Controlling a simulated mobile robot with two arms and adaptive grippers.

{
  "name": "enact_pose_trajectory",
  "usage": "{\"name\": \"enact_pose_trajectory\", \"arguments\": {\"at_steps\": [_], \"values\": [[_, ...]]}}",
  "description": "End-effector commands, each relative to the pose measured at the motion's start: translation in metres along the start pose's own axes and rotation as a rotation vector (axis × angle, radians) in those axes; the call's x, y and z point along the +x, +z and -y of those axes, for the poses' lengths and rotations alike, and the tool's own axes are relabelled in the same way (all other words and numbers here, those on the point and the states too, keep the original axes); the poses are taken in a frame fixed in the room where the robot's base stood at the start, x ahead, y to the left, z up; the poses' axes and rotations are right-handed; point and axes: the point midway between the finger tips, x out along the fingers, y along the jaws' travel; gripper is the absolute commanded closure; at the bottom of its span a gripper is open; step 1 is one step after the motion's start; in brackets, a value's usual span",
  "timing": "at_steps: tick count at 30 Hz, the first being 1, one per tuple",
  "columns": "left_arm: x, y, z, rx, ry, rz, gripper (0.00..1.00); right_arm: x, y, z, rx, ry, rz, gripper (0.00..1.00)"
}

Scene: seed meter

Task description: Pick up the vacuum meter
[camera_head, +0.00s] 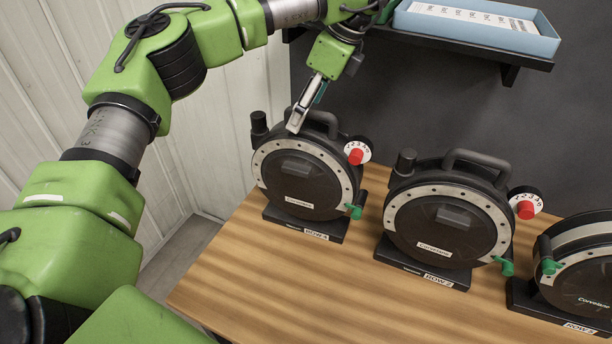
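Three black round vacuum meters with pale perforated rims stand upright in a row on the wooden table. My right gripper is not in view.
A blue tray (547,46) with a white labelled sheet sits on a dark wall shelf (510,74) above the meters. The front of the wooden table (290,290) is clear. Red knobs and green levers stick out from the meters' sides. A pale panelled wall is at left.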

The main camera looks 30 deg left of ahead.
Motion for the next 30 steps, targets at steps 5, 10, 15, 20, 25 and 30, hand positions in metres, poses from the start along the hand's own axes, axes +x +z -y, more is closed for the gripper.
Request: {"name": "enact_pose_trajectory", "arguments": {"at_steps": [5,10,15,20,25,30], "values": [[0.009,0.0,-0.001,0.0,0.001,0.001,0.22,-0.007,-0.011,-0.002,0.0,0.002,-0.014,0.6],[0.029,-0.001,-0.005,0.002,0.002,0.0,0.22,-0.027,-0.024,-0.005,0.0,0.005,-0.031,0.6],[0.051,-0.003,-0.005,0.0,0.001,0.0,0.22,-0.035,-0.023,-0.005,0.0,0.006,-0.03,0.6],[0.057,-0.004,-0.005,0.0,-0.001,0.0,0.22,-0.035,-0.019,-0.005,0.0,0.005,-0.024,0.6],[0.057,-0.004,-0.005,0.0,-0.001,0.0,0.33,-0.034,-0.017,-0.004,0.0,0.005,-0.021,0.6],[0.057,-0.004,-0.005,0.0,-0.001,0.0,0.77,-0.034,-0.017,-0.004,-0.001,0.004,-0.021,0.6]]}}
